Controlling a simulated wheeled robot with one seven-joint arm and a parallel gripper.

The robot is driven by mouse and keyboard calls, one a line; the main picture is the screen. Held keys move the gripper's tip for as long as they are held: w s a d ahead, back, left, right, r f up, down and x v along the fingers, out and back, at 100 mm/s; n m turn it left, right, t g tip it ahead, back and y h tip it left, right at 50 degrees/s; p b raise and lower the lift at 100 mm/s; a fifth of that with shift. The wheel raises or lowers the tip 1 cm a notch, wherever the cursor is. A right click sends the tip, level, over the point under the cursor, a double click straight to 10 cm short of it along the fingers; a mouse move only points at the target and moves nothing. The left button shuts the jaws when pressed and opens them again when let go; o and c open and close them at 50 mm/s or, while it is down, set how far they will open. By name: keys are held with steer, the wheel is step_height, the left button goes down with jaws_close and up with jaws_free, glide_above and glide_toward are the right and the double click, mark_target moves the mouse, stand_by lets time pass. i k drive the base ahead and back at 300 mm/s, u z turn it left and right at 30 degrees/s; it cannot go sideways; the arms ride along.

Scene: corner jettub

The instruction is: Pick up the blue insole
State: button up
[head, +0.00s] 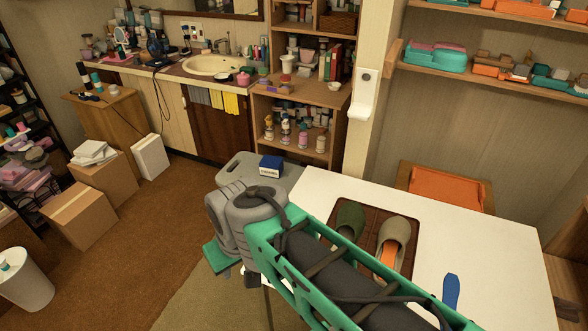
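The blue insole (451,291) lies on the white table (490,245), toward its near right part in the head view. It looks like a long, narrow blue sole shape, and its lower end comes close to my arm's green shell. My arm crosses the foreground from the lower right to a grey joint at the centre left. The fingers of my gripper do not show, so I cannot see their state or where they are relative to the insole.
A brown tray (413,205) on the table holds a green slipper (349,220) and a tan slipper (397,230) with orange inside. A blue box (271,165) sits on a grey surface at the left. An orange-seated chair (447,187) stands behind. Carpet is open at left.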

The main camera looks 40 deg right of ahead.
mark_target(451, 283)
steer(key=z, duration=1.55)
steer(key=k, duration=0.5)
steer(key=z, duration=1.05)
steer(key=i, duration=0.6)
steer(key=u, duration=1)
steer(key=k, duration=1.2)
steer(key=u, duration=1.2)
steer(key=i, duration=0.65)
steer(key=z, duration=0.1)
